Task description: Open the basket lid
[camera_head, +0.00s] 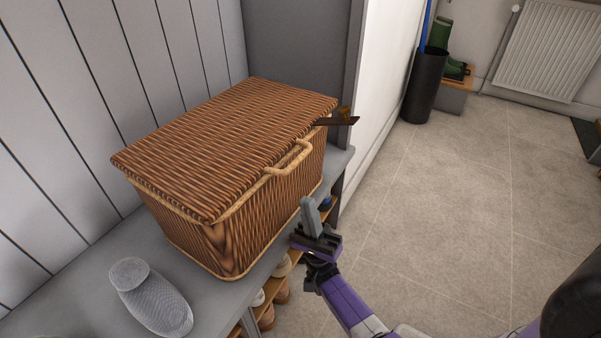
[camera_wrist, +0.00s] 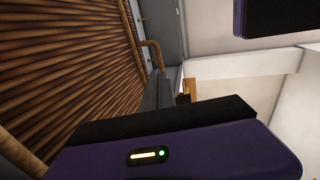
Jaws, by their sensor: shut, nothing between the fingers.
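The brown wicker basket (camera_head: 215,243) stands on the grey bench top. Its lid (camera_head: 225,140) lies down flat over it. A pale looped handle (camera_head: 290,160) sticks out from the lid's front edge; it also shows in the wrist view (camera_wrist: 154,54). My gripper (camera_head: 307,204) is shut and empty, pointing up in front of the basket's right part. It is below the handle and apart from it. In the wrist view the grey fingers (camera_wrist: 158,92) stand beside the woven front (camera_wrist: 65,70), with the handle beyond their tips.
Shoes (camera_head: 268,316) sit on shelves below. A small dark ledge-like thing (camera_head: 338,121) is at the basket's far right. The tiled floor (camera_head: 450,200) is clear.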

